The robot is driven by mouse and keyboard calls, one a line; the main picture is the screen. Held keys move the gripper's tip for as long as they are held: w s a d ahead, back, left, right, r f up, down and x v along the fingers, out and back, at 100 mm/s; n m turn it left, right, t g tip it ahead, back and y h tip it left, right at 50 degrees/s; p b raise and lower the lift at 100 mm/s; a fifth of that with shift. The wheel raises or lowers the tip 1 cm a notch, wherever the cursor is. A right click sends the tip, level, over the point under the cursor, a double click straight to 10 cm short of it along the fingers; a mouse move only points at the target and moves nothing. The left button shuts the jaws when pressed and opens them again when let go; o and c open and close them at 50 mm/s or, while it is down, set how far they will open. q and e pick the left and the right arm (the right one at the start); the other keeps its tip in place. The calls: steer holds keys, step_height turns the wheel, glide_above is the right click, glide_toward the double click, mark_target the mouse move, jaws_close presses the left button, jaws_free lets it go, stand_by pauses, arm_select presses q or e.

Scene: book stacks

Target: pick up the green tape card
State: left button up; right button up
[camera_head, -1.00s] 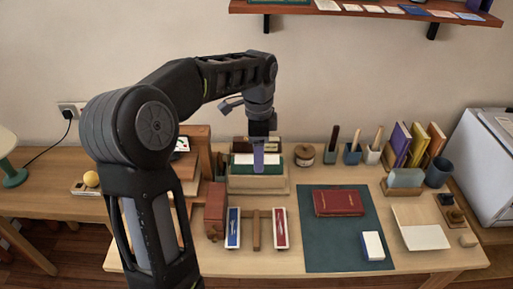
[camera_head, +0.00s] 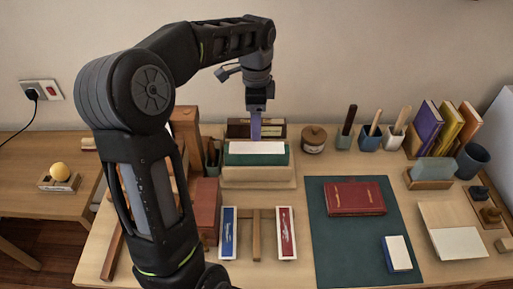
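I cannot make out a card that is clearly the green tape card. A green block (camera_head: 238,160) with a white strip (camera_head: 257,147) on top sits on a pale wooden stand (camera_head: 258,179) at the table's back middle. My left gripper (camera_head: 256,133) is above and just behind the white strip. A slim violet piece hangs at its tip; I cannot tell whether it is the fingers or something held. A blue-and-white card (camera_head: 228,233) and a red-and-white card (camera_head: 287,232) lie in front of the stand. My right gripper is not in view.
A dark green mat (camera_head: 350,247) bears a red book (camera_head: 355,198) and a small blue-and-white block (camera_head: 397,254). Cups with tools (camera_head: 370,137), a round jar (camera_head: 313,139) and upright books (camera_head: 428,127) line the back. My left arm hides the table's left part.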

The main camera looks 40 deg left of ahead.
mark_target(257, 147)
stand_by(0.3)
arm_select(q)
steer(key=shift+f, duration=1.3)
steer(key=shift+w+f+p, duration=0.15)
steer(key=shift+f+p, duration=0.65)
steer(key=shift+f, duration=1.8)
steer(key=c, duration=1.4)
